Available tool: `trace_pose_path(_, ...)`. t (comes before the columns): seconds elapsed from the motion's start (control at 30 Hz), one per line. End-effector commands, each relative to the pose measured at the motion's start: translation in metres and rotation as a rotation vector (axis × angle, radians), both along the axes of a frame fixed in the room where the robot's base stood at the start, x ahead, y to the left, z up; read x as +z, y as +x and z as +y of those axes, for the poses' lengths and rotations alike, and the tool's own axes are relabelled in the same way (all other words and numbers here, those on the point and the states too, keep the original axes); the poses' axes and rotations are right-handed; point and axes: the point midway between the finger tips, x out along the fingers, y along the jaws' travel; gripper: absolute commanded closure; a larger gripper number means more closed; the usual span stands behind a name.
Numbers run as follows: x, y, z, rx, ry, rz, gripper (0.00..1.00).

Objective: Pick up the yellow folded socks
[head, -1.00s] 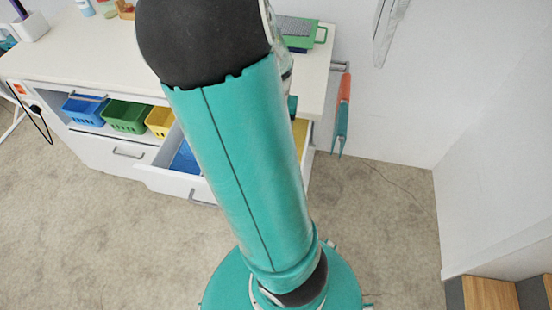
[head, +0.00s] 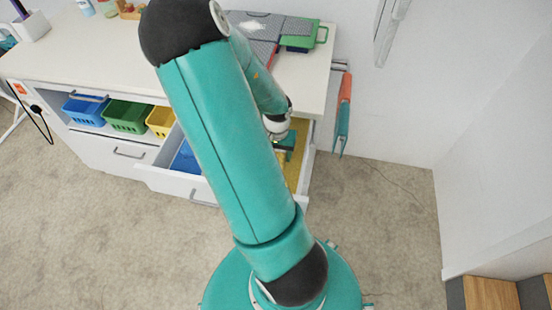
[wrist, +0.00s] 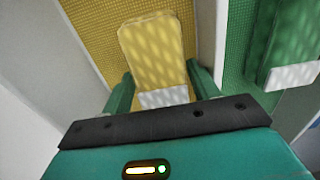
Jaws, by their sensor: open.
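The yellow folded socks (wrist: 155,50) lie in the yellow-lined drawer compartment (wrist: 95,30) in the wrist view. They have a paler pattern and a white patch at the near end. My gripper (wrist: 162,82) is open, with one green finger on each side of the near end of the socks. I cannot tell whether the fingers touch them. In the head view, my gripper (head: 287,146) is down at the right part of the open drawer (head: 168,182), and my arm covers most of the drawer.
A green-lined compartment (wrist: 236,45) with a green folded item (wrist: 288,45) lies to the right in the wrist view, past a pale divider. In the head view, blue (head: 84,109), green (head: 125,116) and yellow (head: 160,121) baskets stand on the shelf. The carpet in front is clear.

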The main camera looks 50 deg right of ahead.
Motion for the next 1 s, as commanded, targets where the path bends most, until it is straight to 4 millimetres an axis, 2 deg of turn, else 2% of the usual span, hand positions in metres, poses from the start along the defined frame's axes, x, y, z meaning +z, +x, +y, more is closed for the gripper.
trace_pose_path(0.23, -0.003, 0.0, 0.0, 0.001, -0.001, 0.0, 0.4)
trace_pose_path(0.4, -0.003, 0.0, 0.0, 0.001, -0.001, 0.0, 0.68)
trace_pose_path(0.77, -0.001, 0.0, -0.001, 0.001, -0.001, -0.001, 0.68)
trace_pose_path(1.0, 0.009, -0.003, -0.006, 0.002, -0.002, -0.003, 0.68)
